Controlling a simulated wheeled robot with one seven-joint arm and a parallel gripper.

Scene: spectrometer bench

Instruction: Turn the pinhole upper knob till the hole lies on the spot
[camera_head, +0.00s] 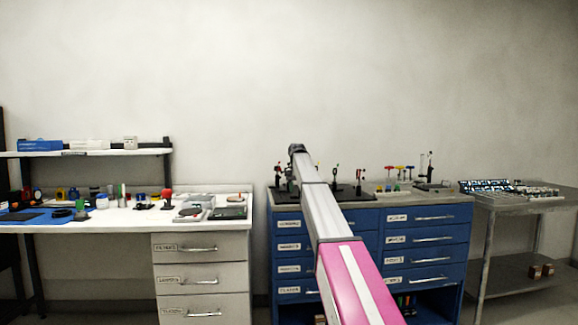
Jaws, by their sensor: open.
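My arm reaches forward from the bottom of the head view to a dark joint above the optics on the blue cabinet. My gripper cannot be made out; the arm's far end hides that area. A dark breadboard (351,191) lies on the blue cabinet's top and carries several small post-mounted optics. One dark post mount (336,178) stands just right of the arm, another (360,180) further right. The pinhole, its upper knob and the spot are too small or hidden to tell apart.
A white bench (226,200) with coloured parts and a shelf (90,153) stands left. The blue drawer cabinet (430,249) is ahead. Coloured knobbed posts (398,170) stand on its right. A grey cart (534,204) with a parts case (487,187) is far right.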

